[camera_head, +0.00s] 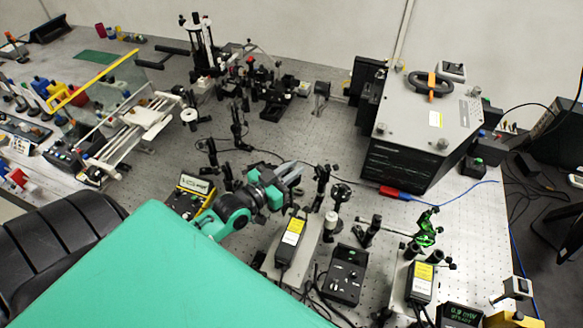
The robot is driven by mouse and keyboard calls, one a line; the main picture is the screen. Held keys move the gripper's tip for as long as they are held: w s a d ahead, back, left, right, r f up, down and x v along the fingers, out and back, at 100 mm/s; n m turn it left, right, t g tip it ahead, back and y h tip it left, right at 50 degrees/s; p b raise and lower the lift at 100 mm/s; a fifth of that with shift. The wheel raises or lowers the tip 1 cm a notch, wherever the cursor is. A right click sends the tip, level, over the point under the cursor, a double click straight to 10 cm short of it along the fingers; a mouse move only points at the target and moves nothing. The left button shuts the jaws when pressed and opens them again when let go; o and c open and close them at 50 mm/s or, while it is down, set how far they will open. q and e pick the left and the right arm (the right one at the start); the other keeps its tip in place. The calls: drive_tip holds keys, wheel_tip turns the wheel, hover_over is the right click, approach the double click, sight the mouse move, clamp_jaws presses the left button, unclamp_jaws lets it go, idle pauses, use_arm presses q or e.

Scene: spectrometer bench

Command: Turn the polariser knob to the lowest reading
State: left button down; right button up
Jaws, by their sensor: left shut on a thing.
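My left gripper (298,173) reaches in from the lower left over the middle of the bench. Its fingers are shut on the polariser knob, which is small and mostly hidden by the fingers beside a black post mount (322,180). I cannot make out the knob's angle. A power meter (462,314) at the bottom right has a green display that appears to read 0.9 mW. My right gripper is not in view.
A black-and-yellow box with a display (194,185) stands left of my wrist. A black control box (345,275) and a yellow-labelled unit (292,238) stand close in front. A large dark housing (425,125) is behind right. Several posts crowd the perforated bench.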

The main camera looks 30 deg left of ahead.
use_arm(q)
drive_tip(key=c, duration=1.4)
unclamp_jaws()
drive_tip(key=shift+s, duration=0.1)
drive_tip(key=shift+s+a+f, duration=0.1)
drive_tip(key=shift+s+f, duration=0.05)
drive_tip(key=shift+s, duration=0.1)
drive_tip(key=b+v, duration=0.5)
drive_tip(key=v, duration=0.8)
